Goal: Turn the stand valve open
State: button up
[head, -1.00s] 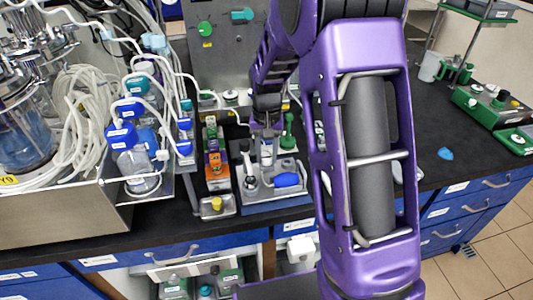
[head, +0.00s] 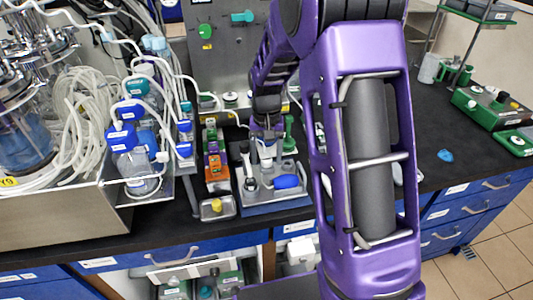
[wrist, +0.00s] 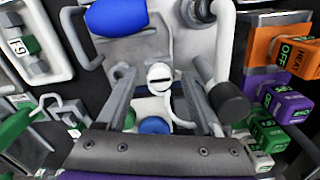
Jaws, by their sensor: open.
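My gripper (head: 266,143) points down over a grey fixture (head: 262,186) on a blue-edged tray on the bench. In the wrist view its two grey fingers (wrist: 160,88) are apart, one on each side of a white round part with a dark slot (wrist: 159,73). I cannot tell whether the fingers touch it. A blue handle (head: 287,181) lies at the fixture's front right; it also shows at the top left of the wrist view (wrist: 116,17). Neither part is clearly marked as the stand valve. My gripper hides part of the fixture in the head view.
An orange and purple labelled block row (head: 216,162) stands close to the left of the fixture. A small box with a yellow knob (head: 217,206) is in front of that row. Bottles with blue caps (head: 125,140) stand further left. The bench on the right is mostly clear.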

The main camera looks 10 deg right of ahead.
aim_at(266, 159)
notch_tip(266, 159, up, 18)
jog(key=p, duration=0.1)
jog(key=shift+f+p, duration=0.25)
jog(key=shift+p, duration=0.1)
